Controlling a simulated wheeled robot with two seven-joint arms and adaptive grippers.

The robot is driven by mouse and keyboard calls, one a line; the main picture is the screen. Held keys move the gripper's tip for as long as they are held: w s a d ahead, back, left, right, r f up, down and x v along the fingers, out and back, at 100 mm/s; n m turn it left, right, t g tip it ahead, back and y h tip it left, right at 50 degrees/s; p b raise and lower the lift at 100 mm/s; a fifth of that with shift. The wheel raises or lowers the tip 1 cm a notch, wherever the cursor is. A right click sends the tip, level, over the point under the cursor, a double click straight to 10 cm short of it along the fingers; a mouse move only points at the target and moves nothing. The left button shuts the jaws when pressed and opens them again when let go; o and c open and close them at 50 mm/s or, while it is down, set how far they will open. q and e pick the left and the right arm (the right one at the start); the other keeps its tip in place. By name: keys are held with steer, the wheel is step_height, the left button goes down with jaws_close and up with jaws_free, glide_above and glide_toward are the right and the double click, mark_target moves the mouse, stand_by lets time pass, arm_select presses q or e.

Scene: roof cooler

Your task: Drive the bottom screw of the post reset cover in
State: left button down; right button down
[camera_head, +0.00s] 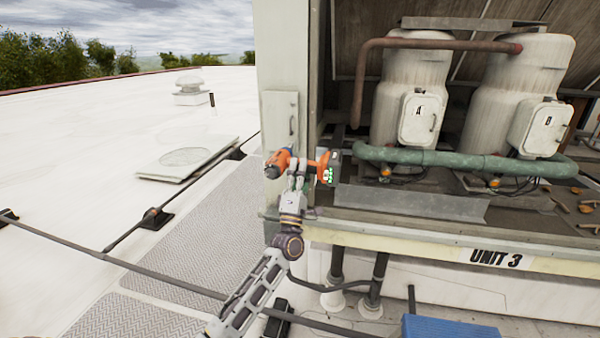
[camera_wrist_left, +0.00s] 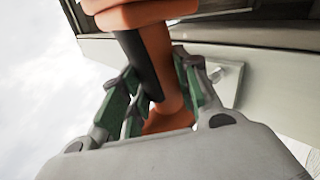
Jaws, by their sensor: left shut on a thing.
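My left gripper (camera_head: 296,172) is shut on the handle of an orange and black power driver (camera_head: 279,161). It holds the driver in front of the pale corner post of the unit, with the handle lying sideways and the battery end at the right. In the left wrist view, the green-padded fingers close around the driver's orange handle (camera_wrist_left: 160,62). The post reset cover (camera_head: 281,112) looks like a pale plate on the post, just above the driver. A light plate (camera_wrist_left: 228,82) also shows behind the fingers in the wrist view. The bottom screw and the driver's bit tip cannot be made out.
Two white tanks, A (camera_head: 402,110) and B (camera_head: 515,105), stand in the open bay right of the post, with a green pipe (camera_head: 450,159) before them. A roof conduit (camera_head: 120,265) crosses at left. A blue box (camera_head: 450,328) sits at the bottom.

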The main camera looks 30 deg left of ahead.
arm_select(q)
steer(key=shift+r+y, duration=0.25)
steer(key=shift+y, duration=0.05)
arm_select(e)
steer(key=shift+s, duration=0.15)
steer(key=shift+s+a, duration=0.1)
steer(key=shift+s, duration=0.25)
steer(key=shift+w, duration=0.15)
arm_select(q)
steer(key=shift+w, duration=0.1)
arm_select(e)
steer(key=shift+s+f, duration=0.15)
steer(key=shift+s, duration=0.05)
stand_by(0.5)
arm_select(q)
steer(key=shift+a, duration=0.1)
arm_select(e)
steer(key=shift+w, duration=0.1)
arm_select(q)
steer(key=shift+w, duration=0.15)
arm_select(e)
steer(key=shift+w, duration=0.85)
arm_select(q)
steer(key=shift+b, duration=0.3)
arm_select(e)
steer(key=shift+s+f, duration=0.1)
